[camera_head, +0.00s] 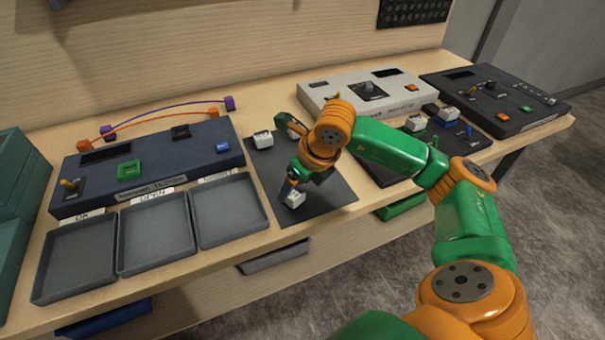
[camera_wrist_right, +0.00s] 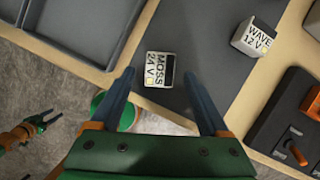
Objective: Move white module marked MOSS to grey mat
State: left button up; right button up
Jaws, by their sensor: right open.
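The white module marked MOSS 24V (camera_wrist_right: 160,68) lies on the dark grey mat (camera_head: 325,190), close to its front part. In the head view a white module (camera_head: 294,199) shows right under my right gripper (camera_head: 292,184). In the right wrist view my right gripper (camera_wrist_right: 159,76) is open, with one finger on each side of MOSS and space between. I cannot tell how high the fingers are above the mat. My left gripper (camera_wrist_right: 46,120) shows small at the lower left of the wrist view, over the floor; its jaws are too small to read.
A module marked WAVE 12V (camera_wrist_right: 258,38) is right of MOSS in the wrist view. More white modules (camera_head: 263,139) sit at the mat's back. Grey trays (camera_head: 228,207) and a blue console (camera_head: 190,150) stand left. A light console (camera_head: 340,90) stands behind right.

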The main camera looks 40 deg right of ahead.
jog(key=v, duration=1)
jog(key=shift+s, duration=0.1)
